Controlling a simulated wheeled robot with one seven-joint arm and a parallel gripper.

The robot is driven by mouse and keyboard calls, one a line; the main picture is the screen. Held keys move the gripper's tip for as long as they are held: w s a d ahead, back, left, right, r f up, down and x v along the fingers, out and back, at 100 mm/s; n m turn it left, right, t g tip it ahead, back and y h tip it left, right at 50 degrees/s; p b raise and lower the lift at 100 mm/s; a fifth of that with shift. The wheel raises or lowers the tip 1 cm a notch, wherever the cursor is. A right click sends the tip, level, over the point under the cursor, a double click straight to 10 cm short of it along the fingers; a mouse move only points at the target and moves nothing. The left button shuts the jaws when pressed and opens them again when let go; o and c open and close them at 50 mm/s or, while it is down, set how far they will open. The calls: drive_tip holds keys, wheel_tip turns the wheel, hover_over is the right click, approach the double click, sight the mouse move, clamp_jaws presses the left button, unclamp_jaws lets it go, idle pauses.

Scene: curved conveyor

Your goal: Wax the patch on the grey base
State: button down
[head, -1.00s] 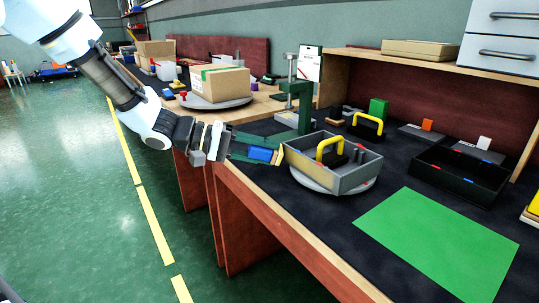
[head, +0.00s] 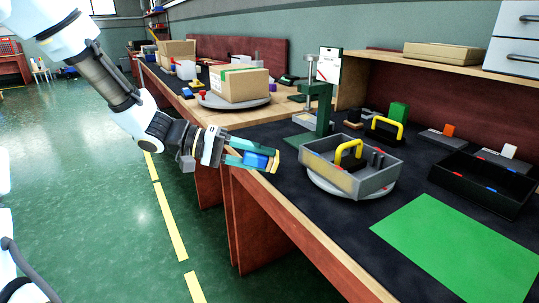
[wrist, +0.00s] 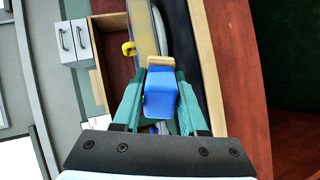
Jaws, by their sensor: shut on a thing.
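My gripper (head: 258,158) is shut on a blue block (head: 256,160) with a tan end piece, at the front edge of the bench. The wrist view also shows the blue block (wrist: 160,95) between the teal fingers, its tan end (wrist: 161,61) pointing away from my palm. Two flat grey bases lie at the back right of the bench: one (head: 430,143) carries an orange block, the other (head: 486,156) a white block. I cannot make out a patch on either. My gripper is well left of both and apart from them.
A grey tray (head: 383,182) with a yellow handle stands on a round plate right of my gripper. A green stand (head: 323,110) is behind it. A black tray (head: 450,190) and green mat (head: 455,245) lie further right. A cardboard box (head: 238,84) sits to the left.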

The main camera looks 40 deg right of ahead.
sight(244, 163)
drive_tip(key=shift+a, duration=0.35)
drive_tip(key=shift+a, duration=0.1)
drive_tip(key=shift+w+a, duration=0.1)
drive_tip(key=shift+a, duration=1.3)
